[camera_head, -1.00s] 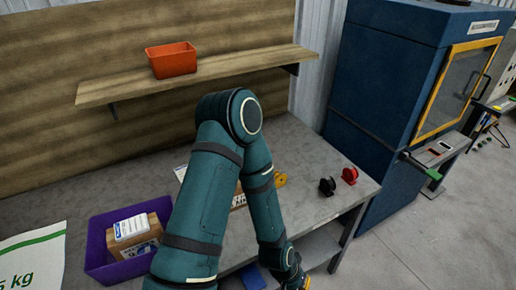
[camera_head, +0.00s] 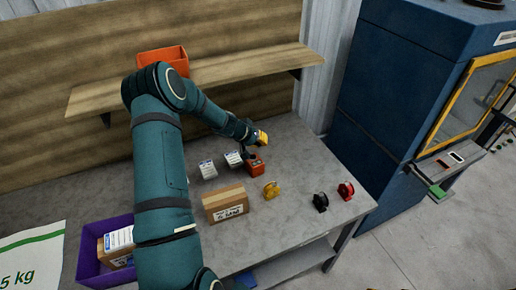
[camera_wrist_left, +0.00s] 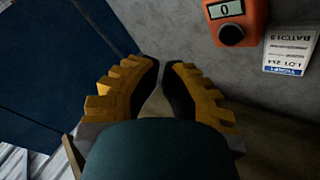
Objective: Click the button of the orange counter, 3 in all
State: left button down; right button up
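The orange counter (camera_head: 255,168) stands on the grey bench, behind the yellow tape roll. In the left wrist view the counter (camera_wrist_left: 254,22) is at the top right, with a display reading 0 and a round black button (camera_wrist_left: 231,34). My left gripper (camera_head: 263,138), with yellow fingers, is above the bench near the counter's far side. In the left wrist view the fingertips (camera_wrist_left: 161,65) are drawn close together with nothing between them, apart from the button. My right gripper is not in view.
White labelled packs (camera_head: 208,169) stand left of the counter. A cardboard box (camera_head: 226,203), a yellow tape roll (camera_head: 271,189), a black roll (camera_head: 320,202) and a red roll (camera_head: 346,190) stand nearer the front. A wooden shelf (camera_head: 232,74) overhangs behind. A blue machine (camera_head: 385,100) is at the right.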

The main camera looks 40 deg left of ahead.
aim_at(253, 157)
pick_arm(q)
jog(key=a+r, duration=0.1)
jog(key=w+a+r, duration=0.1)
jog(key=a, duration=0.1)
jog(key=shift+r+t, duration=0.1)
jog(key=shift+t, duration=0.2)
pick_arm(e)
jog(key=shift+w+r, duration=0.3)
